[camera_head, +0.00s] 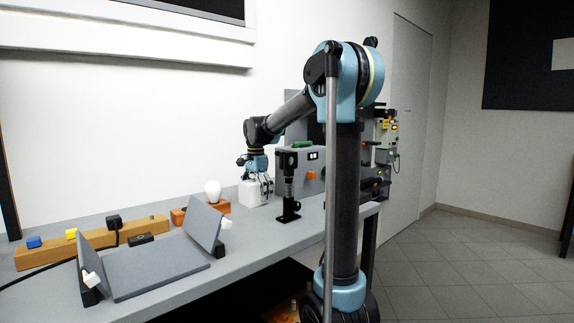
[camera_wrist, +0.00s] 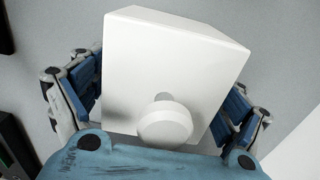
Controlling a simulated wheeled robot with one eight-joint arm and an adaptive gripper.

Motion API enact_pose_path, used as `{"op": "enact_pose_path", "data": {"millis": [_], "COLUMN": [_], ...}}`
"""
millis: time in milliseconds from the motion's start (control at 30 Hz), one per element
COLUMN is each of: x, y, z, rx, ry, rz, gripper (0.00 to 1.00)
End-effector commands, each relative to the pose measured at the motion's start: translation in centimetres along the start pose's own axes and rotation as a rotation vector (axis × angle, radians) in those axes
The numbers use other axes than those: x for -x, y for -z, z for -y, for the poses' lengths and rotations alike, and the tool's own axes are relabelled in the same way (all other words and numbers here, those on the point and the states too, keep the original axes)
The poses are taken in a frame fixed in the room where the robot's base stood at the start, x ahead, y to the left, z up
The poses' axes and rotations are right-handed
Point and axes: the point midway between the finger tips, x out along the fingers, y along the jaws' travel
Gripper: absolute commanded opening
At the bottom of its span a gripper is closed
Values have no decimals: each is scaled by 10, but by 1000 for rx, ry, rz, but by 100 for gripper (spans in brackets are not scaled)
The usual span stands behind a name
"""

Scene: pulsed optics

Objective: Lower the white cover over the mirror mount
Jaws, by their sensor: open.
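The white cover (camera_head: 251,193) is a box standing on the grey bench, and it looks upright in the head view. In the wrist view the cover (camera_wrist: 180,65) fills the middle, with its round white knob (camera_wrist: 165,124) toward my palm. My gripper (camera_head: 259,182) is above and around the cover. In the wrist view my gripper (camera_wrist: 165,95) has its blue-padded fingers open on both sides of the cover. A black post on a foot (camera_head: 289,190) stands to the right of the cover.
An orange block with a white bulb (camera_head: 213,191) is just left of the cover. A grey hinged panel stand (camera_head: 155,265) lies at the front left, with a wooden strip (camera_head: 75,245) behind it. A grey instrument case (camera_head: 309,172) stands behind the post.

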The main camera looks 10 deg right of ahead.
Motion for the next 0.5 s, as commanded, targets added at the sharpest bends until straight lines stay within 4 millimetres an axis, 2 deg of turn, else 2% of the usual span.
{"op": "enact_pose_path", "data": {"millis": [167, 400, 500], "x": [0, 0, 0], "y": [0, 0, 0], "z": [0, 0, 0], "rx": [0, 1, 1], "ry": [0, 0, 0], "rz": [0, 0, 0], "gripper": [90, 38, 18]}}
